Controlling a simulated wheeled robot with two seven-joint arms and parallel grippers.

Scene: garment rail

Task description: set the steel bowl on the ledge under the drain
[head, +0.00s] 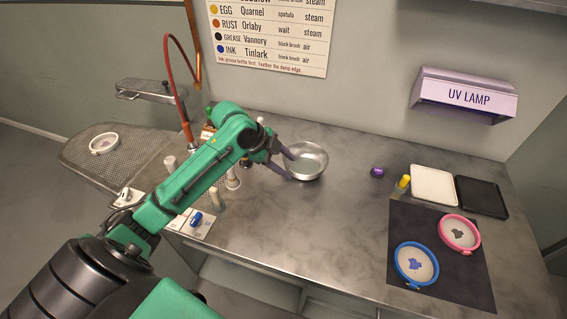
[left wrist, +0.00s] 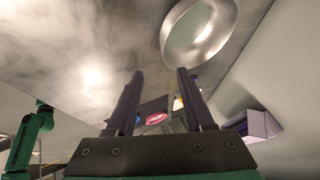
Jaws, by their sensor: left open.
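The round steel bowl (head: 306,166) sits upright on the grey counter, right of my left gripper. My left gripper (head: 284,164) is open at the bowl's left rim. Whether the fingers touch the rim is unclear. In the left wrist view the bowl (left wrist: 168,38) shows up and to the right, beyond the open fingertips (left wrist: 160,72), with nothing held between them. A perforated grey board (head: 82,158) extends at the counter's left end. I cannot make out which part is the ledge under the drain. My right gripper is in neither view.
Small bottles and jars stand behind my left forearm. A purple object (head: 377,172), a yellow-capped bottle (head: 403,182), a white tray (head: 434,186) and a black tray (head: 482,197) lie right. Hoops rest on a dark mat (head: 398,222). The counter's middle front is clear.

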